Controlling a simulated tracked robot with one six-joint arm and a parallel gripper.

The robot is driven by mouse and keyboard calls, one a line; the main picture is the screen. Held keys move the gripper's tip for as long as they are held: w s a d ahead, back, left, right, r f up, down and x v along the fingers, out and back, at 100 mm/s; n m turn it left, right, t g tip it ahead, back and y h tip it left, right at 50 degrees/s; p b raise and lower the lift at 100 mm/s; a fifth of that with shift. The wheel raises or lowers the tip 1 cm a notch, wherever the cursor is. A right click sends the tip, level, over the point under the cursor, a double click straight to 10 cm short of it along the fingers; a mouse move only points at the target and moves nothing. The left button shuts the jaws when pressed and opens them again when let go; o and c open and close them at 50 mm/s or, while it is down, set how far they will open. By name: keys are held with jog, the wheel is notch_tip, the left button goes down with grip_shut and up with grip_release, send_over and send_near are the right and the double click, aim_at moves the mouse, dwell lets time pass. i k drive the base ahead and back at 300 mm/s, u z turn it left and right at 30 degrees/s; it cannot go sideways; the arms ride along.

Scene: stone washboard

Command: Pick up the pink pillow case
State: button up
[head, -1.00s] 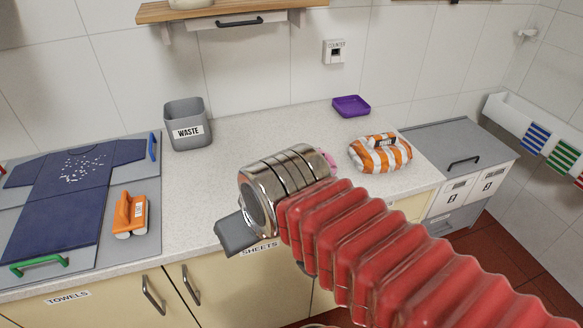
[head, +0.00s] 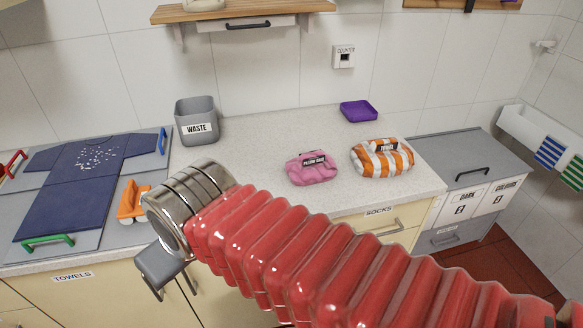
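The pink pillow case (head: 311,169) is a folded bundle with a dark label, lying on the pale speckled counter. It is fully visible. My gripper (head: 158,276) hangs in front of the counter's front edge, low and to the left of the pink pillow case and well apart from it.
An orange-and-white striped bundle (head: 382,158) lies right of the pillow case, with a purple tray (head: 358,110) behind. A grey waste bin (head: 197,120) stands at the back left. A blue garment (head: 70,190) and orange brush (head: 131,203) are at left. The counter's middle is clear.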

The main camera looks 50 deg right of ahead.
aim_at(316, 166)
jog(key=u, duration=1)
jog(key=k, duration=1.4)
jog(key=z, duration=0.6)
jog(key=i, duration=1)
jog(key=z, duration=0.05)
